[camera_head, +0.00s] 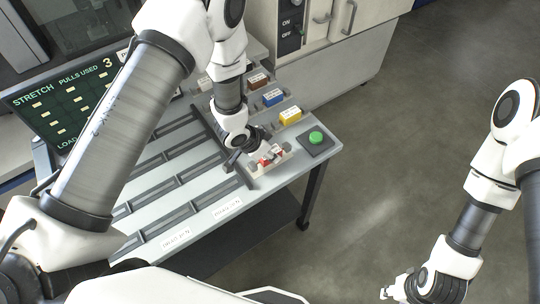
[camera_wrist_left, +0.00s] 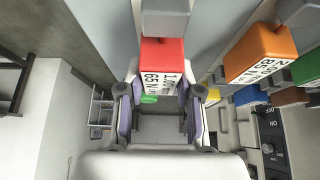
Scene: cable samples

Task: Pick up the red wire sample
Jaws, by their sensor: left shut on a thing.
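The red wire sample (camera_wrist_left: 162,52) is a red block with a printed white label reading 65 N and a grey end piece. In the left wrist view it sits between the two fingertips of my left gripper (camera_wrist_left: 160,95), which is shut on it. In the head view my left gripper (camera_head: 262,146) is low at the table's right end, and only small red parts of the sample (camera_head: 266,161) show below it. I cannot tell whether the sample is clear of what lies under it. My right gripper (camera_head: 393,288) hangs over the floor at the lower right, far from the table; its jaws are unclear.
Blue (camera_head: 273,97), yellow (camera_head: 290,115) and brown (camera_head: 258,81) blocks stand along the table's back edge. A green button (camera_head: 316,137) is on a dark pad at the right corner. An orange sample (camera_wrist_left: 262,52) is beside the red one. Slotted rails (camera_head: 165,187) cross the table.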

